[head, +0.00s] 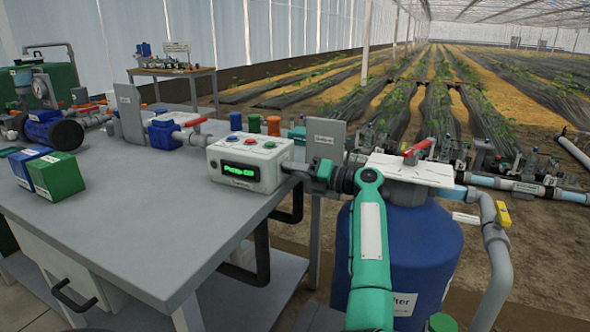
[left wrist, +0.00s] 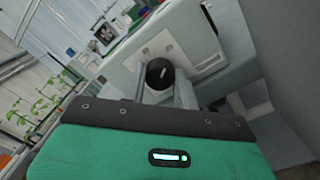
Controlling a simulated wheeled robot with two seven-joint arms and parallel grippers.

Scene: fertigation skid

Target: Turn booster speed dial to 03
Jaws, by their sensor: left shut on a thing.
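The white control box (head: 248,163) sits at the right end of the grey bench, with a lit green display (head: 240,171) too small to read surely and several coloured buttons on top. My left gripper (head: 293,169) reaches its right side from the right. In the left wrist view the round black dial (left wrist: 160,72), with a white pointer line, stands out from a pale plate on the box. My left gripper's fingers (left wrist: 163,92) lie on both sides of it, shut on it. In the head view the gripper hides the dial. My right gripper is not in view.
A blue tank (head: 430,250) with a white top plate and red-handled valve stands right of the bench, behind my arm. Blue and green boxes (head: 57,175) sit at the bench's left. A grey upright plate (head: 325,140) stands behind the gripper. The bench's front middle is clear.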

